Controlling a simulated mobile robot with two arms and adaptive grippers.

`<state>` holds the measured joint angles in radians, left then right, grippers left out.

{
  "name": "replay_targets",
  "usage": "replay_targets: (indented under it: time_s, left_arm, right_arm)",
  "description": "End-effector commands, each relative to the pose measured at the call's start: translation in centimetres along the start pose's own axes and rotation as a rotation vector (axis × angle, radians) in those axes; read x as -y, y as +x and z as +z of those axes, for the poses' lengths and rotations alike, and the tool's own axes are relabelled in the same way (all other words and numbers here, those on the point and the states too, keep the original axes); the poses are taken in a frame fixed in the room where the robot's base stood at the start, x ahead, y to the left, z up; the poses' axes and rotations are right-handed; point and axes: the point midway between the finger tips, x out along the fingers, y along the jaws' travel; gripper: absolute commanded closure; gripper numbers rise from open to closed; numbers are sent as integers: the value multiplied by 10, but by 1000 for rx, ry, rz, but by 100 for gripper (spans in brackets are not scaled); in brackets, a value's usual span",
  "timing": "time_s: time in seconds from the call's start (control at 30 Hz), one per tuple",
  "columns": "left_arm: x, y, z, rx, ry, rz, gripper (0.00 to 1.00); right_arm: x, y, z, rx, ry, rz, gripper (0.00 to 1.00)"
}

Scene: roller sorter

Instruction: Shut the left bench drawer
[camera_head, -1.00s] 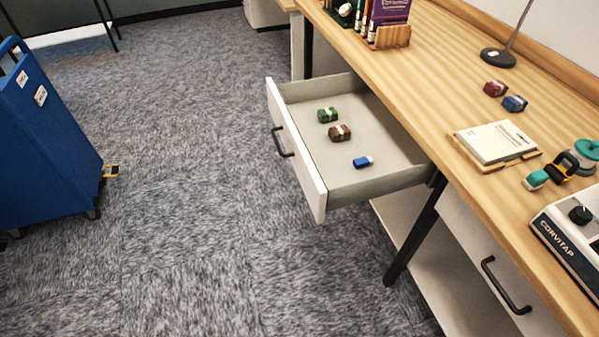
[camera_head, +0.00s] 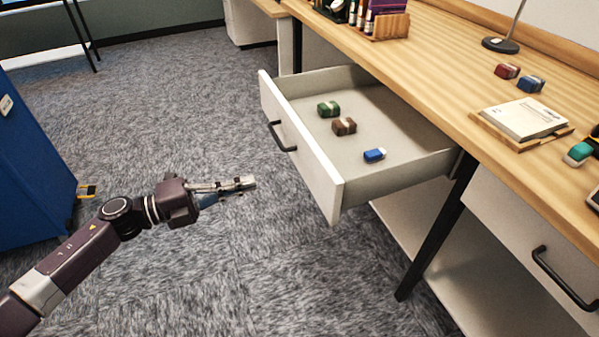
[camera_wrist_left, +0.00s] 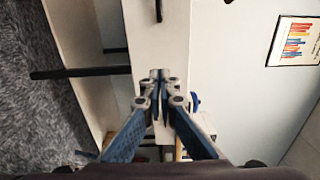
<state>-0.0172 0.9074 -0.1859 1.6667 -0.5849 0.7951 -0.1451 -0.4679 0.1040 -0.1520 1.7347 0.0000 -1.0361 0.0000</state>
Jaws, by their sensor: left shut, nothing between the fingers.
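The left bench drawer (camera_head: 334,197) is pulled far out from under the wooden bench. Its white front panel (camera_head: 312,160) has a black handle (camera_head: 280,136). Inside lie a green block (camera_head: 328,108), a brown block (camera_head: 344,126) and a blue-and-white block (camera_head: 374,155). My left gripper (camera_head: 252,183) is shut and empty, in front of the drawer front, left of it and apart from it in the head view. In the left wrist view the closed fingertips (camera_wrist_left: 158,76) point toward a white panel with a dark handle. My right gripper is out of view.
The bench top (camera_head: 440,75) carries a notepad on a tray (camera_head: 525,119), small blocks and a lamp base. A closed drawer with a black handle (camera_head: 562,279) is at the right. A blue cart (camera_head: 40,165) stands at the left. The carpet before the drawer is free.

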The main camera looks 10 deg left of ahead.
Motion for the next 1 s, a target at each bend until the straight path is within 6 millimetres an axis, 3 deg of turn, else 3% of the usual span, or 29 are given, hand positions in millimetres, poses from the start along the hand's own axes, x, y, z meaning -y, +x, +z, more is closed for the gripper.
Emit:
replay_targets:
  time_s: [0.5, 0.7, 1.0]
  left_arm:
    - [2, 103, 2, 3, -2, -4, 100]
    - [1, 120, 2, 4, -2, -3, 100]
    - [0, 123, 2, 5, -3, -1, 100]
  right_arm:
    - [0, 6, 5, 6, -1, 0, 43]
    - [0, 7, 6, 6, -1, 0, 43]
    - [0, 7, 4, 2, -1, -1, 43]
